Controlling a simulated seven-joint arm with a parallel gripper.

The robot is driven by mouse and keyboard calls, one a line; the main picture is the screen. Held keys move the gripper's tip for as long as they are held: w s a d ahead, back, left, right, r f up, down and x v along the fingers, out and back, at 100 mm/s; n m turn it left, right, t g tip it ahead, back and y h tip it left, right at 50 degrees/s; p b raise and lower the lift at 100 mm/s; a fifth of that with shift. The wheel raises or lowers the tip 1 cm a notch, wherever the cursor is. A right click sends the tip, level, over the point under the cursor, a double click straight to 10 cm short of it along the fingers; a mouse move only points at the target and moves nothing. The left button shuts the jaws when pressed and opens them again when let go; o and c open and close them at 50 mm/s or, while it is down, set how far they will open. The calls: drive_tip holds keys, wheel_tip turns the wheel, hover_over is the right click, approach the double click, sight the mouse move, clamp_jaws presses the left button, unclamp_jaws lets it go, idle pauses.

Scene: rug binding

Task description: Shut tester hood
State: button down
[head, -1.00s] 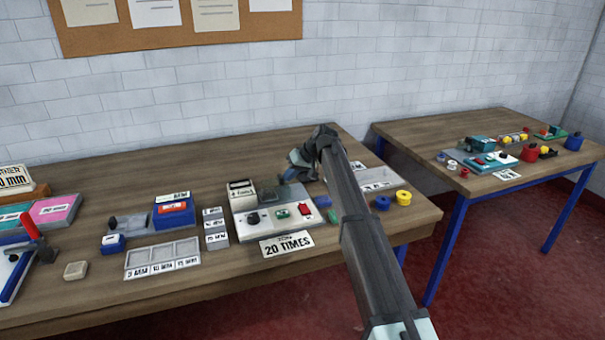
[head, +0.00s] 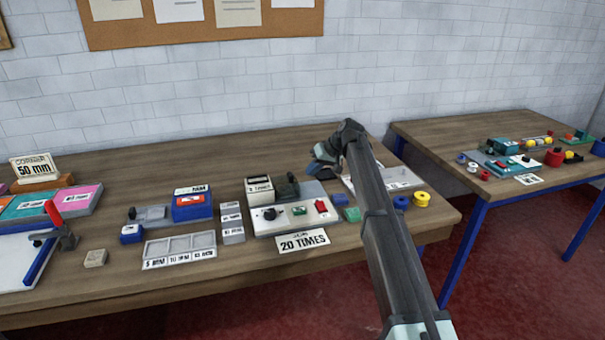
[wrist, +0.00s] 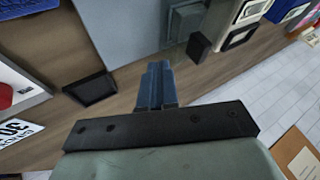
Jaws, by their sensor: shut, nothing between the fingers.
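The tester (head: 272,226) is a white-topped box with a black knob, a green button and a red switch. It stands on the wooden table behind the "20 TIMES" card (head: 302,241). A grey plate (head: 312,189) and a dark grey-green part (head: 286,188) sit at its back; I cannot tell clearly which is the hood or how far it stands open. My gripper (head: 322,160) is shut and empty, above the table behind and right of the tester. In the wrist view its blue fingers (wrist: 158,85) point toward the table, beside a grey panel (wrist: 125,30).
A small black tray-like piece (wrist: 90,88) lies near my fingers in the wrist view. A grey labelled block (head: 232,222) stands close on the left.

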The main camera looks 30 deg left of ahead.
drive_tip(key=v, duration=0.8)
drive_tip(key=shift+d+r, duration=0.2)
drive_tip(key=shift+r, duration=0.05)
